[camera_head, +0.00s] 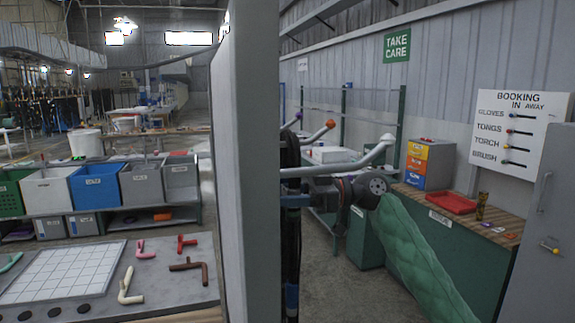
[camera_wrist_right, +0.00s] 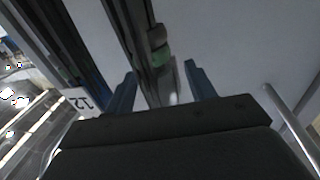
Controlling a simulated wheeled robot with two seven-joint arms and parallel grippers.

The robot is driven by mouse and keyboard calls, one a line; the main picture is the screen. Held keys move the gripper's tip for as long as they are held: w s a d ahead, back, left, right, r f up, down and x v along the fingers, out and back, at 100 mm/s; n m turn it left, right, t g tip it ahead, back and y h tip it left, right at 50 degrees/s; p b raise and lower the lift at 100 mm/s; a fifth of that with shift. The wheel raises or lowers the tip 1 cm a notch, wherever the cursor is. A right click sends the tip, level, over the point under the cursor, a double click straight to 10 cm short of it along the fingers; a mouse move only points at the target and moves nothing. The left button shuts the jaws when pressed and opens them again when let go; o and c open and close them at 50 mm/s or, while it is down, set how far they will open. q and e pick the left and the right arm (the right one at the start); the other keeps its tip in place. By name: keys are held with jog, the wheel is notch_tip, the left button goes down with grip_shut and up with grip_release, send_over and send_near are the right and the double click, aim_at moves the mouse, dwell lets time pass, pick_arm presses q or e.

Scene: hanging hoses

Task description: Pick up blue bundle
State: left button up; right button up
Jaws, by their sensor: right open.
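In the head view a dark vertical bundle (camera_head: 291,240) with blue bands hangs just right of a wide grey upright. I cannot tell whether this is the blue bundle, and part of it is hidden behind the upright. In the right wrist view my right gripper (camera_wrist_right: 160,85) is open, with its two blue-grey fingers apart. A dark upright strip with a green patch (camera_wrist_right: 160,50) shows beyond and between the fingers. Nothing is clearly held. My left gripper is in neither view.
The wide grey upright (camera_head: 247,160) blocks the middle of the head view. Pale pegs with orange (camera_head: 331,123) and white (camera_head: 387,138) tips stick out right of the bundle. A tool table (camera_head: 190,250) stands left.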

jog(key=shift+a, duration=0.25)
grip_shut()
jog(key=shift+r, duration=0.2)
dwell(0.3)
